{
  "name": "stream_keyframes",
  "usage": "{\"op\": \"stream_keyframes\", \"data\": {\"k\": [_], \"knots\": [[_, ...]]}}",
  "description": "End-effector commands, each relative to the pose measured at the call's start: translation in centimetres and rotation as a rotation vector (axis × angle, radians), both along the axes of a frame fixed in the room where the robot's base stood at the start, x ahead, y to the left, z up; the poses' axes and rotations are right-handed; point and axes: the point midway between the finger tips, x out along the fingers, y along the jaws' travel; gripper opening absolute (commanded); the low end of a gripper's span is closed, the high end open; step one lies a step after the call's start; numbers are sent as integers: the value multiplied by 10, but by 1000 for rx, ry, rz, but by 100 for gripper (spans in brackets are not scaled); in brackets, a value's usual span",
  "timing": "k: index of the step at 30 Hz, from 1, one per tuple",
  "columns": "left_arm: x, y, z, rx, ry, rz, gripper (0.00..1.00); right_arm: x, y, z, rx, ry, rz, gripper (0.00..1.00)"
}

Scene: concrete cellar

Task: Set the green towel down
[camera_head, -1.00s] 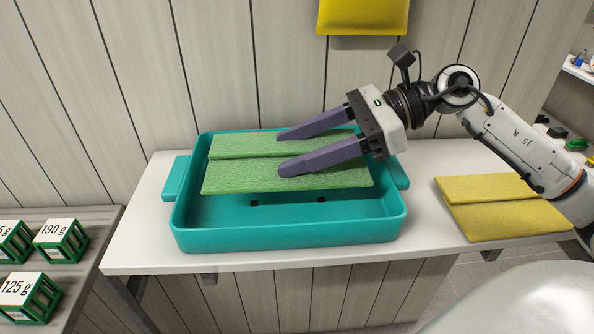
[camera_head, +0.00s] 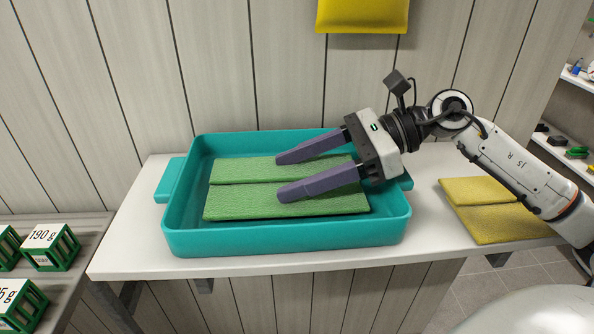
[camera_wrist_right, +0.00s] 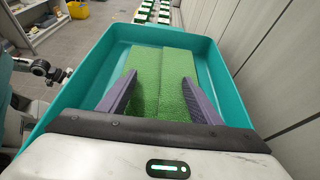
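The green towel (camera_head: 285,205) is folded and lies flat and low inside the teal tray (camera_head: 285,242). I cannot tell whether all of it rests on the tray floor. My right gripper (camera_head: 281,177) reaches in from the right, its two purple fingers apart over the towel. In the right wrist view the towel (camera_wrist_right: 160,75) fills the space between the fingers (camera_wrist_right: 160,80) and runs on past their tips. My left gripper is not in view.
A folded yellow towel (camera_head: 500,222) lies on the white shelf (camera_head: 130,240), right of the tray. A yellow item (camera_head: 362,15) hangs on the wall above. Green weight frames (camera_head: 48,248) stand on a grey table at the left. The tray walls surround the towel.

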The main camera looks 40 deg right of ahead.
Motion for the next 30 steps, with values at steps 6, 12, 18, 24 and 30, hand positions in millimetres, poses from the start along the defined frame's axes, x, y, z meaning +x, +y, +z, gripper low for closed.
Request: {"op": "stream_keyframes", "data": {"k": [6, 12, 18, 24, 30], "knots": [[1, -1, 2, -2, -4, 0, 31, -1, 1, -3, 0, 9, 2, 73], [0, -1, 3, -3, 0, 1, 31, -1, 1, -2, -1, 11, 3, 73], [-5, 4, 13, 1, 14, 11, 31, -1, -1, 15, 1, 9, 2, 73], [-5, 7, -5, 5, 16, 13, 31, -19, -31, 22, 3, 5, -2, 73], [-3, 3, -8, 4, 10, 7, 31, -40, -66, 40, 1, 2, -3, 73]]}}
